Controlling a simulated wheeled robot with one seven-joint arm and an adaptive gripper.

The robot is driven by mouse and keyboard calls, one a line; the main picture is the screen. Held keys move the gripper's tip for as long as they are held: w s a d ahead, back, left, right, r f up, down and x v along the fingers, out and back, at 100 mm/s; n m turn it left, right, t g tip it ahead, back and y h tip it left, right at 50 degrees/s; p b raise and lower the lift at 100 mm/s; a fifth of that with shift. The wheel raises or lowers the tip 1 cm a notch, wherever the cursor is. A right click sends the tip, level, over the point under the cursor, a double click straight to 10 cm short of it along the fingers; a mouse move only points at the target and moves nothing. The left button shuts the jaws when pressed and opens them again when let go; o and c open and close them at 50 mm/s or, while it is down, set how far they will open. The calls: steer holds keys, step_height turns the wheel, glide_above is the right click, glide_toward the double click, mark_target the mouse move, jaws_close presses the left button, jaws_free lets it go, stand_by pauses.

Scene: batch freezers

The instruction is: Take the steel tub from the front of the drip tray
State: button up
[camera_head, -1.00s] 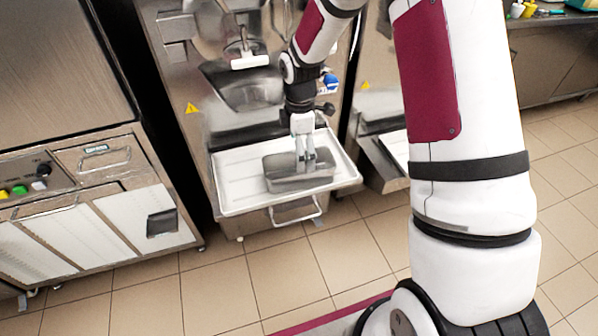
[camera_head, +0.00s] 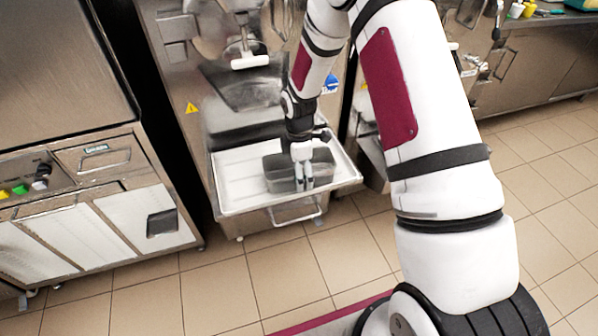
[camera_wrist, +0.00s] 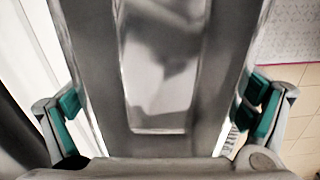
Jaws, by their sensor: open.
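The steel tub (camera_head: 276,178) is a shallow rectangular pan on the right part of the white drip tray (camera_head: 236,190), under the batch freezer. My gripper (camera_head: 304,183) points down at the tub's near side in the head view, with its fingers overlapping the front wall. The wrist view shows the tub (camera_wrist: 160,75) filling the middle, between the two teal-padded fingers of my open gripper (camera_wrist: 160,106). Whether the pads touch the tub I cannot tell. The fingers and forearm hide part of the tub.
The freezer's front panel (camera_head: 180,90) rises behind the tray. A metal handle (camera_head: 295,212) is below the tray's front. A steel cabinet (camera_head: 105,205) stands at the left. Tiled floor (camera_head: 215,285) is open in front.

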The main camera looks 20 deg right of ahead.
steer(key=c, duration=1.3)
steer(key=shift+r, duration=0.1)
steer(key=shift+c, duration=0.2)
